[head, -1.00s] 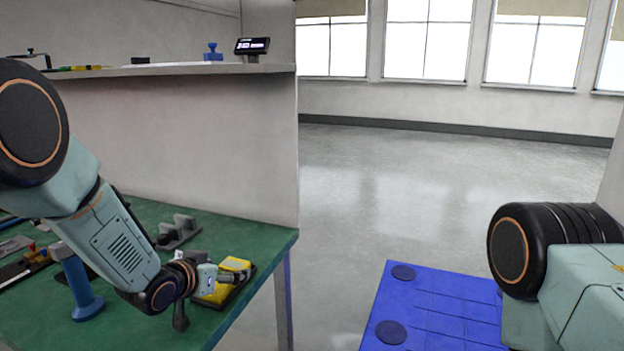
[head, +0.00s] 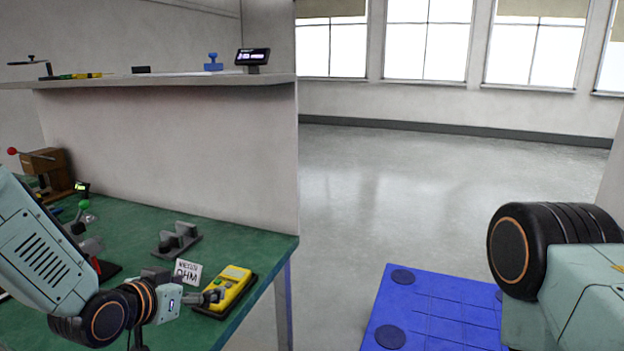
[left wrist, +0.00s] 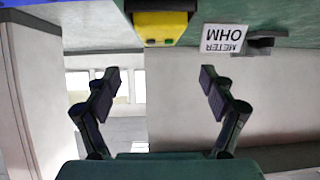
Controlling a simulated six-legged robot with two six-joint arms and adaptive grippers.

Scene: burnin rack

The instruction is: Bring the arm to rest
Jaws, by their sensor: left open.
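My left gripper (head: 205,299) is at the lower left in the head view, over the green bench and just left of a yellow ohm meter (head: 232,289). In the left wrist view its two fingers (left wrist: 160,82) are spread wide with nothing between them. The yellow meter also shows at the top of the left wrist view (left wrist: 160,27), beyond the fingers. My right arm shows at the right edge of the head view, but its gripper is out of view.
A white OHM METER card (head: 187,272) stands behind the meter. A grey holder (head: 178,239) sits farther back on the green bench (head: 240,240). A shelf (head: 180,79) runs above. A blue surface (head: 440,310) lies right of the bench, with open floor beyond.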

